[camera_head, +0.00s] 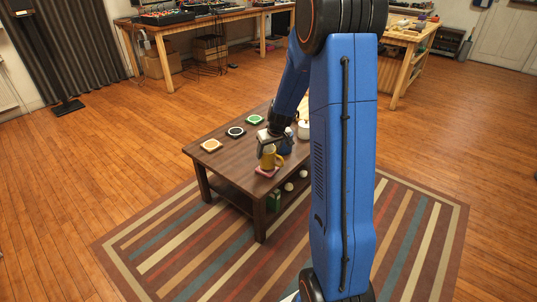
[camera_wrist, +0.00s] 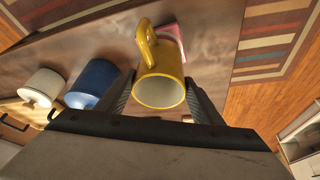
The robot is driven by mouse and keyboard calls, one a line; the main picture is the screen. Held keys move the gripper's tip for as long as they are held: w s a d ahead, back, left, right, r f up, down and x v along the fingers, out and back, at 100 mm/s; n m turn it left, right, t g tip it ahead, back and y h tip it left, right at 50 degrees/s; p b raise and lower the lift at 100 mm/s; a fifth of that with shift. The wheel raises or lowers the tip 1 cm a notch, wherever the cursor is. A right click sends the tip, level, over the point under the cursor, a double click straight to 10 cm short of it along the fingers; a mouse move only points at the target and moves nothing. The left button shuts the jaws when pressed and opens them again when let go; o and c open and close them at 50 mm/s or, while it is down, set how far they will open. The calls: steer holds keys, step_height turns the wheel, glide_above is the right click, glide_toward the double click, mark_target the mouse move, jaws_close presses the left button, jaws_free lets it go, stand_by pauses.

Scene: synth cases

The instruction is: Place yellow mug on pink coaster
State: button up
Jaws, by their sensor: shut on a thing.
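The yellow mug (camera_head: 267,160) is upright over the front edge area of the low table, with its handle to the right. My gripper (camera_head: 271,140) is shut on it from above. In the wrist view the mug (camera_wrist: 161,66) sits between the two fingers of my gripper (camera_wrist: 160,92), its open rim towards the camera, and it looks empty. The pink coaster (camera_head: 265,173) lies directly below the mug near the table edge. It also shows in the wrist view (camera_wrist: 172,33), partly hidden behind the mug. I cannot tell whether the mug touches the coaster.
A blue canister (camera_wrist: 91,83) and a white canister (camera_wrist: 42,87) stand close beside my gripper. Orange (camera_head: 211,145), black-and-white (camera_head: 235,132) and green (camera_head: 255,119) coasters lie along the table's far left side. The dark wooden table (camera_head: 225,163) has bare room in its middle.

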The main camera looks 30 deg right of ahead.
steer(key=shift+f, duration=0.6)
steer(key=shift+f, duration=0.1)
steer(key=o, duration=1.2)
steer(key=v, duration=1.2)
steer(key=s+a+r, duration=1)
steer(key=s+a, duration=0.2)
steer(key=s, duration=0.3)
steer(key=s+a, duration=0.2)
steer(key=s, duration=0.4)
steer(key=s+a+r, duration=0.1)
steer(key=s+a, duration=0.1)
steer(key=s, duration=0.5)
steer(key=s+a+r, duration=0.1)
steer(key=s+a, duration=0.1)
steer(key=s, duration=0.4)
steer(key=shift+s+a+r, duration=0.1)
steer(key=shift+s+r, duration=0.05)
steer(key=shift+s, duration=0.05)
